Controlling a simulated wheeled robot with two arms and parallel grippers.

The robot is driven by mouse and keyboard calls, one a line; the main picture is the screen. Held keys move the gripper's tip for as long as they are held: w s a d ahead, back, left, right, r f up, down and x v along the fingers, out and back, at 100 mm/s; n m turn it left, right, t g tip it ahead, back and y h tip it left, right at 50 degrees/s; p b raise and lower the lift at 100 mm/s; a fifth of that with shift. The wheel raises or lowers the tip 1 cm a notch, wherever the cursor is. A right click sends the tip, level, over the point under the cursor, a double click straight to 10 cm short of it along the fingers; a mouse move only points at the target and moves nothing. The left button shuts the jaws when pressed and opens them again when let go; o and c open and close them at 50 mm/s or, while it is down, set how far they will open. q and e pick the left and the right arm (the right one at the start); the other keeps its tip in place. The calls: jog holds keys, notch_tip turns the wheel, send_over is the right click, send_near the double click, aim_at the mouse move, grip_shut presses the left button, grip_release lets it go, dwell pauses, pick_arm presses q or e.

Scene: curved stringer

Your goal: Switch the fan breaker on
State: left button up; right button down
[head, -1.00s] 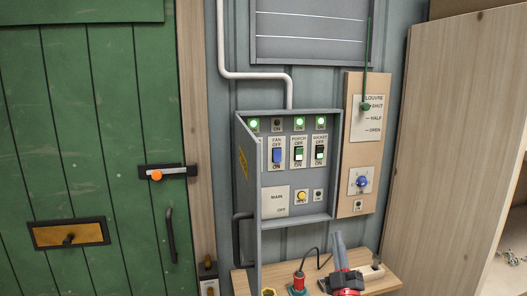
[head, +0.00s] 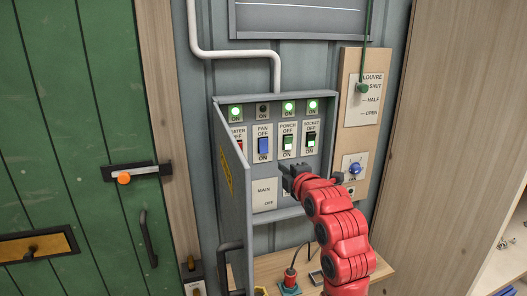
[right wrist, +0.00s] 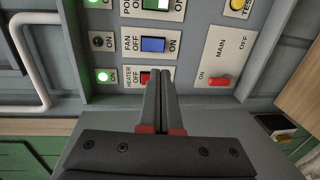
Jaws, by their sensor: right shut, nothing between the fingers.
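The fan breaker (head: 264,146) is a blue rocker in the top row of the grey breaker box, labelled OFF above and ON below. The lamp (head: 263,110) above it is dark. In the right wrist view the blue fan rocker (right wrist: 153,44) lies just beyond the fingertips, its tilt hard to tell, with the dark lamp (right wrist: 98,41) beside it. My right gripper (head: 287,172) is in front of the box, below the breaker row. Its fingers (right wrist: 161,74) are together and empty, overlapping the red heater rocker (right wrist: 144,78) in view; contact is unclear. My left gripper is out of view.
The box door (head: 232,190) stands open on the left. Porch (head: 287,142) and socket (head: 310,141) breakers sit to the right under green lamps. The red main switch (right wrist: 219,81) and yellow test button (right wrist: 237,5) are close by. A louvre panel (head: 352,140) is to the right.

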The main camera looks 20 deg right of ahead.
jog(key=p, duration=0.7)
send_near(264, 151)
jog(key=w, duration=0.5)
jog(key=shift+a+f, duration=0.15)
jog(key=shift+w+f, duration=0.1)
jog(key=shift+w, duration=0.7)
jog(key=shift+w+f, duration=0.1)
jog(key=shift+f, duration=0.05)
